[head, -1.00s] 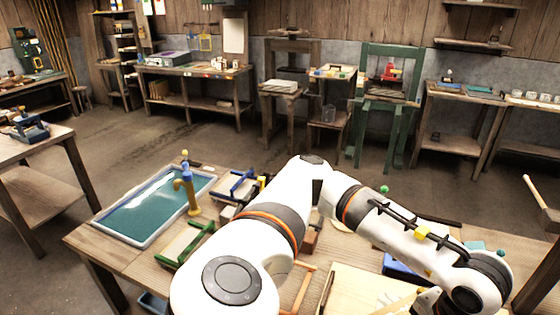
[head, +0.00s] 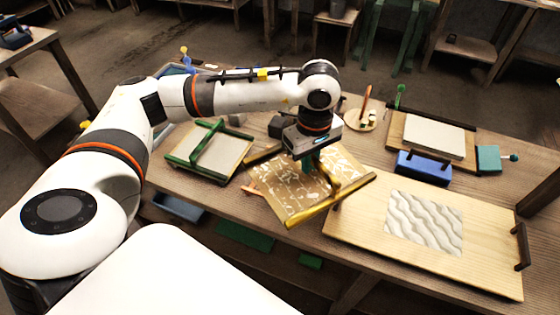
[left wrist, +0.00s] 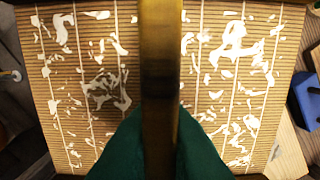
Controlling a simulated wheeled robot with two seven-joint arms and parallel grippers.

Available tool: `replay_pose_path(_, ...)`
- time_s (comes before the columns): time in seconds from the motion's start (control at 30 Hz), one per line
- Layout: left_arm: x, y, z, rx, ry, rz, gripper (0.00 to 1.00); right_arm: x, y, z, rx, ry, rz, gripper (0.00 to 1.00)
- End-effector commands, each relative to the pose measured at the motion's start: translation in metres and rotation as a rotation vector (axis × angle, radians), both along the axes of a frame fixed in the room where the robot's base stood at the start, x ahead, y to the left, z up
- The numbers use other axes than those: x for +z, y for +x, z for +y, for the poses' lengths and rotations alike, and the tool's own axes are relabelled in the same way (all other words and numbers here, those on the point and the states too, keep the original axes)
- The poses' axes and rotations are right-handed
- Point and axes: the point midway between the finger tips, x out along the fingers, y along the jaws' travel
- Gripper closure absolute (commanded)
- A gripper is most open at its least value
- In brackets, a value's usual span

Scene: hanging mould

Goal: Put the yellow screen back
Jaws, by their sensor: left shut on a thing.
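The yellow screen (head: 283,187) is a brown ribbed mesh with white patches and a yellow edge bar. It is at the middle of the workbench in the head view, tilted. My left gripper (head: 308,163) is over it, with its green fingers shut on its crossbar. In the left wrist view the crossbar (left wrist: 160,80) runs down the middle between the green fingers (left wrist: 160,150), with the mesh (left wrist: 225,60) behind it. I cannot tell whether the screen touches the bench. My right gripper is not in view.
A green-framed screen (head: 228,152) lies just left. A wooden board (head: 358,228) with a wavy white sheet (head: 424,222) lies to the right. Behind it are a blue block (head: 424,168), a white slab (head: 434,139) and a teal block (head: 488,158). The bench front edge is close.

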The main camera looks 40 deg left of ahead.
Motion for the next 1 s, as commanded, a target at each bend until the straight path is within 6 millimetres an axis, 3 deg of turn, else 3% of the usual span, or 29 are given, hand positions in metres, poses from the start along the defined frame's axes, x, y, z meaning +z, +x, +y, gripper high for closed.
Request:
replay_pose_path(0.3, -0.028, 0.046, 0.038, 1.06, 0.0, 0.006, 1.0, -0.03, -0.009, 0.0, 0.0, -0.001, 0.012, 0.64)
replay_pose_path(0.6, -0.057, 0.07, 0.081, 2.018, 0.002, 0.007, 1.0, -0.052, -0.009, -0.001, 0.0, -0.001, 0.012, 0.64)
replay_pose_path(0.8, -0.071, 0.076, 0.102, 2.437, 0.002, 0.005, 1.0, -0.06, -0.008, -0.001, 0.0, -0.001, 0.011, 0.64)
replay_pose_path(1.0, -0.084, 0.076, 0.109, 2.589, 0.005, 0.005, 1.0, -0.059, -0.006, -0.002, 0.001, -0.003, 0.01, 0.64)
